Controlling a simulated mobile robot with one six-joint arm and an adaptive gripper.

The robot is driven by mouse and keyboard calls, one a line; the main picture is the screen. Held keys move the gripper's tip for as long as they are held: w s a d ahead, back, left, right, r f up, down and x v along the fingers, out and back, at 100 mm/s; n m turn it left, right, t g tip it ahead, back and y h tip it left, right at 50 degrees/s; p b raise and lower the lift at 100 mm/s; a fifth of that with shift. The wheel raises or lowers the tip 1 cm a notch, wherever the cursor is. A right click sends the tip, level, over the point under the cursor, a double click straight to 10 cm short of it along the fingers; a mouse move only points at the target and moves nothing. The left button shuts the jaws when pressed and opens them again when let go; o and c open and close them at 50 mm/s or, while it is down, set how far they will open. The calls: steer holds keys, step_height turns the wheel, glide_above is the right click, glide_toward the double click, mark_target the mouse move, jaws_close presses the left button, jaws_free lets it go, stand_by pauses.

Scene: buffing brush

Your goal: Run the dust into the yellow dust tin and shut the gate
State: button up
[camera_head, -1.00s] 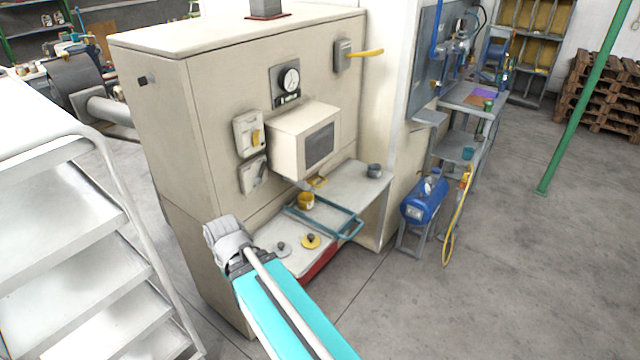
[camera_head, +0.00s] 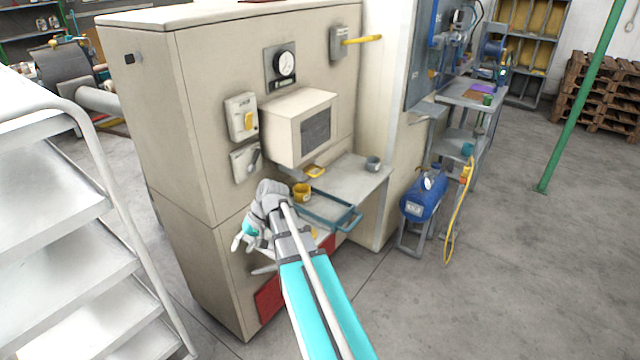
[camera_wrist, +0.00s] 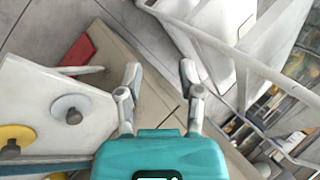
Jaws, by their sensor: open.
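The yellow dust tin (camera_head: 301,195) stands upright on the cabinet's shelf, just behind my wrist; its inside is too small to read. A yellow gate tab (camera_head: 315,171) sticks out beneath the beige box (camera_head: 302,128), above and right of the tin. My gripper (camera_head: 243,241) is open and empty, in front of the cabinet, left of and lower than the tin. In the wrist view its two fingers (camera_wrist: 160,78) are spread, with nothing between them. That view shows neither tin nor gate. No dust is visible.
A teal-railed tray (camera_head: 340,224) lies right of the tin, and a grey cup (camera_head: 373,163) further right. White steps (camera_head: 70,240) stand at the left. Open floor is at the right.

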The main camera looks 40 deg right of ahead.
steer(key=w+d+f+m+t+y+b, duration=0.25)
steer(key=w+d+b, duration=0.3)
steer(key=d, duration=0.45)
steer(key=m+t+y+b, duration=0.4)
steer(key=t+b, duration=0.7)
steer(key=b, duration=0.1)
glide_toward(320, 173)
steer(key=v, duration=0.3)
steer(key=shift+s+d+f, duration=0.15)
steer(key=shift+d, duration=0.25)
steer(key=p+x, duration=0.2)
steer(key=x, duration=1.1)
steer(key=shift+w+a, duration=0.25)
steer(key=shift+w, duration=0.1)
steer(key=shift+c, duration=0.2)
jaws_close()
